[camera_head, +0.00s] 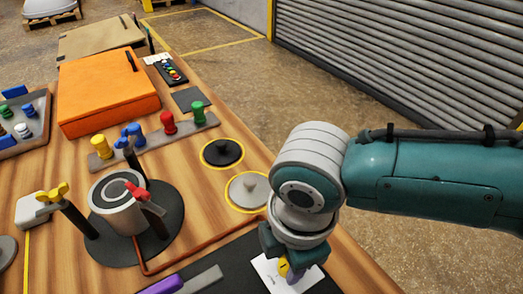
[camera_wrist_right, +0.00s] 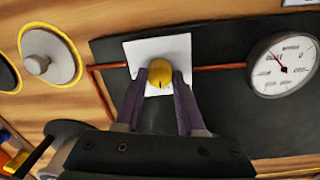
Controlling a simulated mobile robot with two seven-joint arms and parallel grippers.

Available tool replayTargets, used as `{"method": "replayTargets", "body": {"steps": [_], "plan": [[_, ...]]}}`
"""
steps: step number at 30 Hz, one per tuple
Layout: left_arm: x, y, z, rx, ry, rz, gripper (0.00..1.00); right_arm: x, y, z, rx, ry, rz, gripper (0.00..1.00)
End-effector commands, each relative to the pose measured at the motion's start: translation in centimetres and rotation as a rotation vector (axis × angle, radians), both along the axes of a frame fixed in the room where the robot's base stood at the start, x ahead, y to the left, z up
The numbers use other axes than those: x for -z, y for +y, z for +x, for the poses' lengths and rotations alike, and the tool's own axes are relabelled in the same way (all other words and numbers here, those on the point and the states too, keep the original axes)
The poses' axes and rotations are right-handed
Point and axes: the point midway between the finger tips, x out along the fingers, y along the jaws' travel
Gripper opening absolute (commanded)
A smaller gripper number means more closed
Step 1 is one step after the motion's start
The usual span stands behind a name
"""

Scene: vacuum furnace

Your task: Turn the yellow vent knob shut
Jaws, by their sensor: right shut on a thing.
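The yellow vent knob (camera_wrist_right: 159,75) sits on a white plate (camera_wrist_right: 181,50) on a black panel. A small dark mark shows on the knob's lower part in the wrist view. My right gripper (camera_wrist_right: 161,80) is shut on the knob, with one purple finger on each side of it. In the head view the right gripper (camera_head: 288,268) reaches down from the right onto the panel, and the yellow knob (camera_head: 284,267) is partly hidden by it.
A round gauge (camera_wrist_right: 283,65) is right of the knob in the wrist view. A copper pipe (camera_head: 190,258) runs to the panel. A grey-handled disc (camera_head: 249,190) is close to my right wrist. A round chamber (camera_head: 118,204) with coloured clamps stands left. An orange box (camera_head: 108,88) stands behind.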

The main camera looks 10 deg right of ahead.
Motion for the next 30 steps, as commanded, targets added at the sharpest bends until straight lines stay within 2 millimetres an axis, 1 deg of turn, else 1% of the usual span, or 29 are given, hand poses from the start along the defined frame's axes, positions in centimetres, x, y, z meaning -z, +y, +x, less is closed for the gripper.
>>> {"method": "replayTargets", "body": {"steps": [7, 20, 21, 28, 30], "plan": [[-0.11, 0.17, -0.02, 0.004, 0.000, 0.007, 0.75, -0.06, 0.06, -0.01, -0.050, 0.000, 0.002, 0.00], [-0.09, 0.24, -0.02, 0.006, 0.001, 0.010, 0.75, -0.05, 0.07, -0.01, -0.058, -0.001, 0.002, 0.00], [-0.09, 0.24, -0.02, 0.006, 0.001, 0.010, 0.75, -0.05, 0.07, -0.01, -0.058, -0.001, 0.002, 0.43], [-0.08, 0.20, -0.02, 0.006, 0.001, 0.008, 0.75, -0.03, 0.04, -0.01, -0.056, 0.000, 0.001, 0.69], [-0.08, 0.17, -0.02, 0.004, 0.000, 0.007, 0.75, -0.03, 0.03, -0.01, -0.056, 0.000, 0.000, 0.69]]}}
